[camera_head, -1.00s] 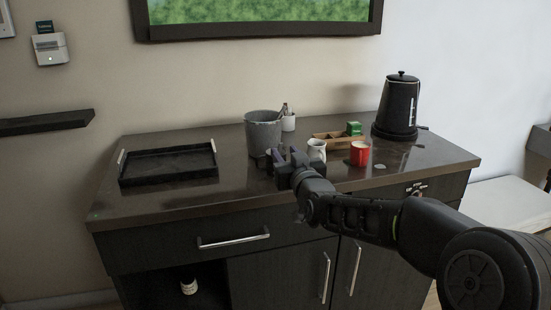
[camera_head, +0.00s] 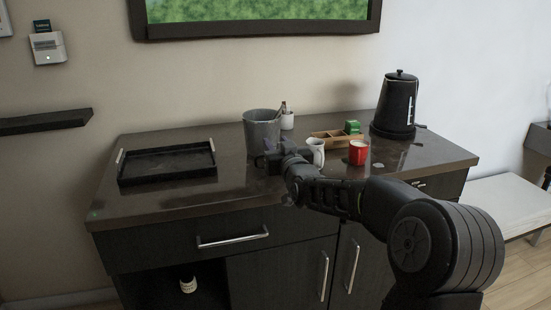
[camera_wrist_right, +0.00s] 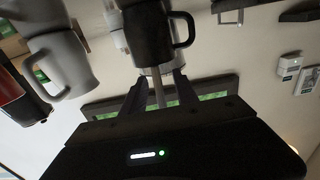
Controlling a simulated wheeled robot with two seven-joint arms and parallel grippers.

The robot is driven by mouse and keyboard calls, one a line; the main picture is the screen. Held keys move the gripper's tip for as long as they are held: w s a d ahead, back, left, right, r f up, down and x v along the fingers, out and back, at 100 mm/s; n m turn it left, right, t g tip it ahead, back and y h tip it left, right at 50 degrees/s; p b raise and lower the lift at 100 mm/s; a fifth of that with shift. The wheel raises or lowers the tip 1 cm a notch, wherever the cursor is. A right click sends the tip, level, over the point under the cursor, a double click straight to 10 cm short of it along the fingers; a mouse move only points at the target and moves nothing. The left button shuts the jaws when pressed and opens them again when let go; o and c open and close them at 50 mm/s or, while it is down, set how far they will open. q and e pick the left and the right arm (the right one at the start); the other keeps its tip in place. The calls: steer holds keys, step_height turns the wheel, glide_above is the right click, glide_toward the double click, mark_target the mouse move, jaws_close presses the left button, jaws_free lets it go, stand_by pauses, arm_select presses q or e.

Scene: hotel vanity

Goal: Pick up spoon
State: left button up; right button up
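The wrist view looks upside down. There a thin grey handle, seemingly the spoon (camera_wrist_right: 158,91), sticks out of a dark mug (camera_wrist_right: 152,38) and lies between the two fingers of my right gripper (camera_wrist_right: 160,92). The fingers stand apart on either side of it, with visible gaps. In the head view my right gripper (camera_head: 277,157) is over the counter in front of the grey bucket (camera_head: 262,131). The gripper hides most of the dark mug and the spoon there. My left gripper is not in view.
A white mug (camera_head: 316,152) and a red mug (camera_head: 358,154) stand close right of the gripper. A wooden box (camera_head: 329,141) and a black kettle (camera_head: 396,107) are behind them. A black tray (camera_head: 168,178) lies left; the counter between tray and bucket is clear.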

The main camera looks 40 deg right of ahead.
steer(key=shift+w+d, duration=0.25)
steer(key=shift+w, duration=0.35)
steer(key=shift+c, duration=0.2)
jaws_close()
stand_by(0.4)
